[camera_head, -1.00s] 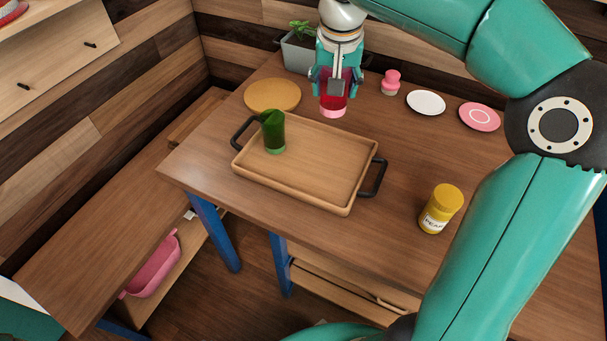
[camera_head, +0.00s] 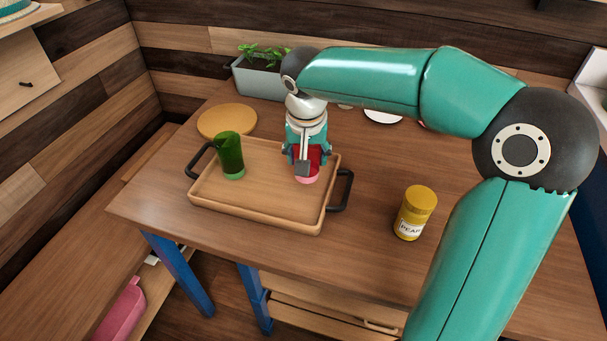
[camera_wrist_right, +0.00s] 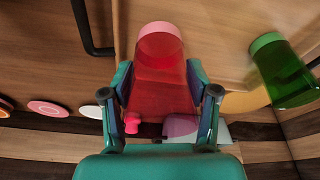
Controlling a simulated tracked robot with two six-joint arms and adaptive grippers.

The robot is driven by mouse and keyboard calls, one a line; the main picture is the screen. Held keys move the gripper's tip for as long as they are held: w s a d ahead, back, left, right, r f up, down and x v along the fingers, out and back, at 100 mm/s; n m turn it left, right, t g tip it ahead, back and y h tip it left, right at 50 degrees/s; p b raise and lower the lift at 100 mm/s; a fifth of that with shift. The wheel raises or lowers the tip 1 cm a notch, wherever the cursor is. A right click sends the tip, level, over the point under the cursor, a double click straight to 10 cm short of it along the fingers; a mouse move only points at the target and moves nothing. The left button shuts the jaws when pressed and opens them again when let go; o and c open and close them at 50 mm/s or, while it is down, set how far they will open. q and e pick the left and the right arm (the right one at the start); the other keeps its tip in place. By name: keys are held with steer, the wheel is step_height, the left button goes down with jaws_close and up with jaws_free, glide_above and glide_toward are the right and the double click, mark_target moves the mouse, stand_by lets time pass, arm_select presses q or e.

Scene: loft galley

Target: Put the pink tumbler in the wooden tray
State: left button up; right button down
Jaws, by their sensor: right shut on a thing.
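The pink tumbler (camera_head: 307,179) has a see-through red body and a pink base. It is upright in my right gripper (camera_head: 306,160), whose fingers are closed around its sides. The tumbler (camera_wrist_right: 160,85) also shows between both fingers in the right wrist view. It is over the right part of the wooden tray (camera_head: 262,205), inside the rim as seen from the head. I cannot tell whether its base touches the tray floor. The tray has black handles at both ends. A green tumbler (camera_head: 231,158) stands in its left part. My left gripper is not in view.
A yellow jar (camera_head: 414,214) stands right of the tray. A round wooden board (camera_head: 227,121) and a grey planter (camera_head: 259,80) are behind it. A pink plate (camera_wrist_right: 49,109) and a small pink bottle (camera_wrist_right: 132,122) show in the wrist view. The tray's middle is clear.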

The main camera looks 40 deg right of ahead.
step_height(320, 180, down, 4)
steer(key=shift+f+b, duration=0.2)
steer(key=shift+b, duration=0.3)
steer(key=shift+c, duration=1.2)
jaws_free()
steer(key=p+v, duration=0.2)
steer(key=v, duration=1)
steer(key=shift+p, duration=0.3)
steer(key=shift+w, duration=0.1)
steer(key=shift+r, duration=0.15)
